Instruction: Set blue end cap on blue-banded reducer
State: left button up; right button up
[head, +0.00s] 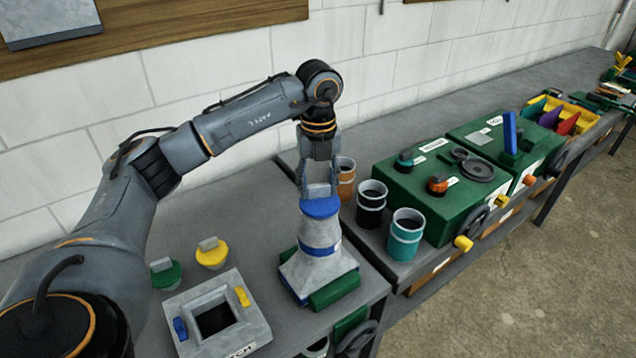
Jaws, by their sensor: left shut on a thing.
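The blue end cap (320,208) has a grey grip tab on top. My left gripper (319,187) points down and is shut on that tab. The cap is directly over the top of the blue-banded reducer (317,263), and looks level. From this angle I cannot tell whether it touches the rim or hovers just above it. The reducer is grey metal with a blue band around its neck and a wider square foot. It stands upright on a green base (335,290) near the bench's front edge. The reducer's opening is hidden by the cap. My right gripper is not in view.
A green cap (166,275) and a yellow cap (212,256) lie left on the bench. A grey square-holed block (249,322) is in front of them. Orange (346,184), black (371,207) and teal (405,238) banded cups stand right, beside a green box (440,205).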

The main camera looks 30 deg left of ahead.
pick_arm(q)
jog(key=shift+f, duration=0.4)
jog(key=o, duration=0.9)
jog(key=shift+r, duration=0.15)
jog(key=shift+r+p, duration=2.85)
jog(key=shift+r, duration=1.35)
notch_tip(320, 180, up, 2)
jog(key=shift+r+p, duration=0.2)
jog(key=shift+p, duration=0.25)
